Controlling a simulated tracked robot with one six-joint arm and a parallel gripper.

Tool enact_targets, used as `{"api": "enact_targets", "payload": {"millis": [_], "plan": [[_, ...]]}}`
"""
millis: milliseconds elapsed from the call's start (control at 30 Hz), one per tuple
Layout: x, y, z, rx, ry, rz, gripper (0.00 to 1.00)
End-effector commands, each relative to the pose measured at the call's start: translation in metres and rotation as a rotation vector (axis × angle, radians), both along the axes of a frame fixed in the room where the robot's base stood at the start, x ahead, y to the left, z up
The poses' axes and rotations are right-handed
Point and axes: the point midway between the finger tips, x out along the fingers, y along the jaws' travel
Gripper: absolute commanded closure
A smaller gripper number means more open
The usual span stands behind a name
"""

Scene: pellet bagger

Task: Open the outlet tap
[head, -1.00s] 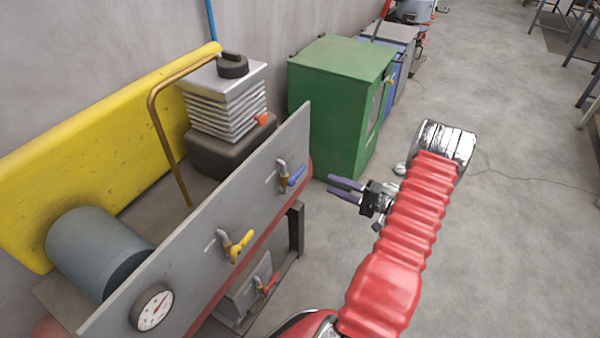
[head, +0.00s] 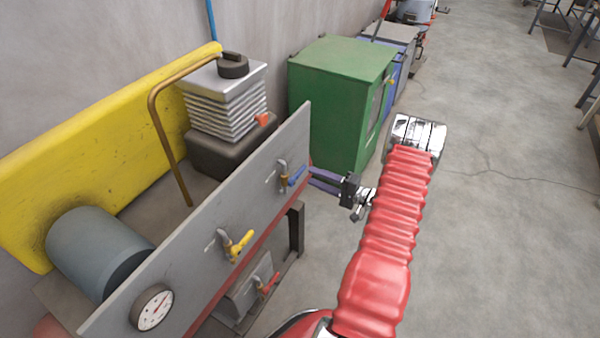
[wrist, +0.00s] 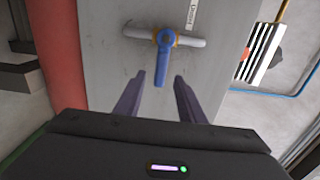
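A blue-handled tap (head: 292,175) is mounted on the grey panel (head: 215,238), near its far right end. The wrist view shows its blue handle (wrist: 162,62) hanging from a pipe, with a label beside it that I cannot read fully. My gripper (head: 322,180) is just right of this tap in the head view. A yellow-handled tap (head: 240,243) and a red-handled tap (head: 267,284) are nearer.
A pressure gauge (head: 153,307) is at the panel's near end. Behind the panel are a grey cylinder (head: 92,250) and a bent copper pipe (head: 165,140). A green cabinet (head: 335,95) stands just beyond the panel. The floor to the right is open.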

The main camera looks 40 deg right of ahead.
Motion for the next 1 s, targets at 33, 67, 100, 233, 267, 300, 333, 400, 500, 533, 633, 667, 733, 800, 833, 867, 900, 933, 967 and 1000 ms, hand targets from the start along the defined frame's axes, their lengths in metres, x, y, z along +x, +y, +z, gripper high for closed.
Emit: {"api": "enact_targets", "payload": {"millis": [33, 67, 100, 233, 267, 300, 333, 400, 500, 533, 633, 667, 733, 800, 833, 867, 900, 933, 967, 1000], "plan": [[0.008, 0.004, 0.000, 0.000, 0.000, 0.003, 0.64], [0.013, 0.006, 0.000, 0.000, 0.000, 0.003, 0.64], [0.019, 0.007, 0.000, -0.001, 0.000, 0.003, 0.64], [0.037, 0.014, 0.000, 0.000, -0.001, 0.003, 0.64], [0.040, 0.015, 0.000, 0.000, -0.001, 0.002, 0.64], [0.045, 0.017, 0.000, 0.000, 0.000, 0.003, 0.64], [0.049, 0.018, 0.000, 0.000, 0.000, 0.003, 0.64], [0.054, 0.020, 0.000, 0.000, 0.000, 0.001, 0.64], [0.060, 0.021, 0.000, 0.000, 0.000, 0.001, 0.64], [0.060, 0.022, 0.000, 0.001, 0.000, 0.001, 0.64], [0.061, 0.022, 0.000, 0.001, 0.000, 0.000, 0.64], [0.061, 0.022, 0.000, 0.001, 0.000, 0.000, 0.64], [0.061, 0.022, 0.000, 0.001, 0.000, 0.000, 0.64], [0.061, 0.022, 0.000, 0.001, 0.000, 0.000, 0.64], [0.061, 0.022, 0.000, 0.001, 0.000, 0.000, 0.65], [0.061, 0.022, 0.000, 0.001, 0.000, 0.000, 0.68], [0.061, 0.022, 0.000, 0.001, 0.000, 0.000, 0.70], [0.061, 0.022, 0.000, 0.001, 0.000, 0.000, 0.72], [0.061, 0.022, 0.000, 0.001, 0.000, 0.000, 0.75], [0.061, 0.022, 0.000, 0.001, 0.000, 0.000, 0.77]]}}
